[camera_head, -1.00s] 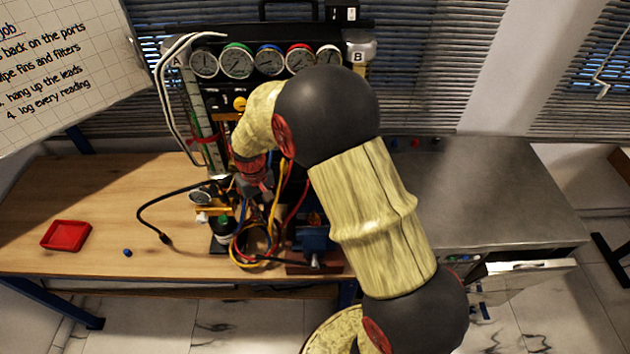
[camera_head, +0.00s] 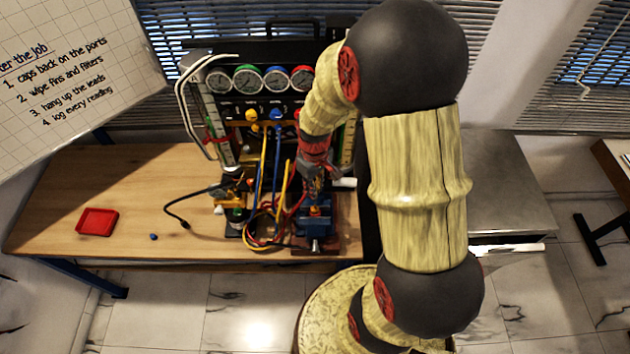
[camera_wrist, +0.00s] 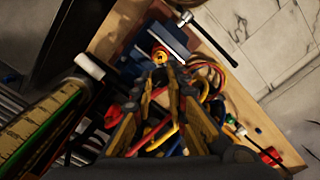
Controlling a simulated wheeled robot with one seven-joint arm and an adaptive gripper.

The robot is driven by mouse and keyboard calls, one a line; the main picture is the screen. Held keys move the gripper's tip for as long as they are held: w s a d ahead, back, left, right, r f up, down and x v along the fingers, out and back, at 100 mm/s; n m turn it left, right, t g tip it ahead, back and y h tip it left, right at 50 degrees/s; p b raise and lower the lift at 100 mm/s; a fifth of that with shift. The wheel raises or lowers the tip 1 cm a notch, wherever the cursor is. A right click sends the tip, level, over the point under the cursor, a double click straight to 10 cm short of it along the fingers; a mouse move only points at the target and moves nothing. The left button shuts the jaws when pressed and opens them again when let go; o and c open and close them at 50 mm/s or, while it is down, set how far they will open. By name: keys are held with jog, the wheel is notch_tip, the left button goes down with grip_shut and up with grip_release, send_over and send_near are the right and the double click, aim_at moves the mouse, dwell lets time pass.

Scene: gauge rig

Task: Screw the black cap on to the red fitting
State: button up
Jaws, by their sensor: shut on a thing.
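My gripper (camera_head: 314,186) points down just above the blue vise (camera_head: 310,231) on the bench. In the wrist view its fingertips (camera_wrist: 161,77) are close together on a small dark thing, which looks like the black cap; the fingers hide most of it. The red fitting (camera_wrist: 159,57) shows in the wrist view as a small orange-red ring with a yellow middle, standing at the blue vise (camera_wrist: 178,38). It also shows in the head view (camera_head: 315,210), below my gripper. The fingertips appear close to the fitting; I cannot tell whether cap and fitting touch.
Red, yellow and blue hoses (camera_head: 262,225) hang in loops left of the vise. A gauge panel (camera_head: 260,78) stands behind. A red tray (camera_head: 97,222) and a small blue cap (camera_head: 154,237) lie on the left of the wooden bench, which is mostly clear there.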

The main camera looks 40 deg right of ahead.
jog(key=shift+f, duration=0.2)
dwell(0.3)
jog(key=shift+f+b, duration=1.95)
jog(key=shift+f, duration=0.5)
jog(key=shift+f, duration=0.15)
jog(key=shift+f+b, duration=0.3)
jog(key=shift+f, duration=0.05)
jog(key=shift+f+b, duration=0.55)
jog(key=shift+f, duration=0.25)
dwell(0.3)
jog(key=m, duration=0.5)
jog(key=shift+s, duration=0.1)
jog(key=shift+m, duration=0.3)
